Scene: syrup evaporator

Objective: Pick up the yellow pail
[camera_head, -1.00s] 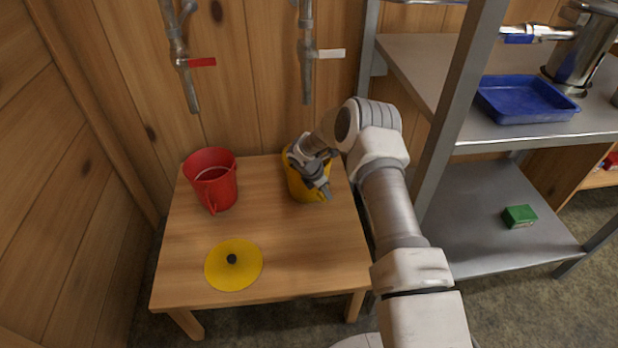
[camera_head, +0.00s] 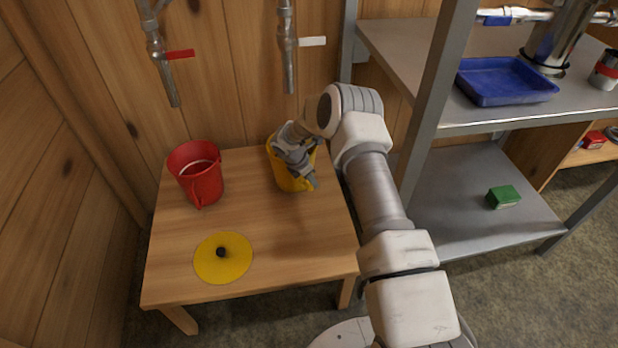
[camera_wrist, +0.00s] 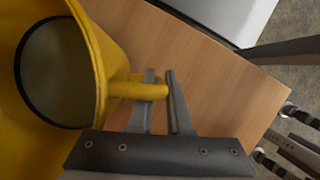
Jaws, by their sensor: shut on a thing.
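The yellow pail (camera_head: 283,179) is at the back right of the wooden table, partly hidden behind my gripper (camera_head: 308,180). In the wrist view the pail's wall and rim (camera_wrist: 92,55) fill the left side, and its open mouth shows a dull round surface inside. My gripper (camera_wrist: 164,103) is at the pail's side, its two fingers closed around the yellow handle (camera_wrist: 135,87) that sticks out from the wall. I cannot tell whether the pail's base touches the table.
A red pail (camera_head: 198,178) stands at the table's (camera_head: 280,235) back left. A yellow lid (camera_head: 232,265) with a black knob lies in front. Two pipes with valve handles hang above. A metal shelf post (camera_head: 432,100) rises right of my arm; a blue tray (camera_head: 503,82) sits on that shelf.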

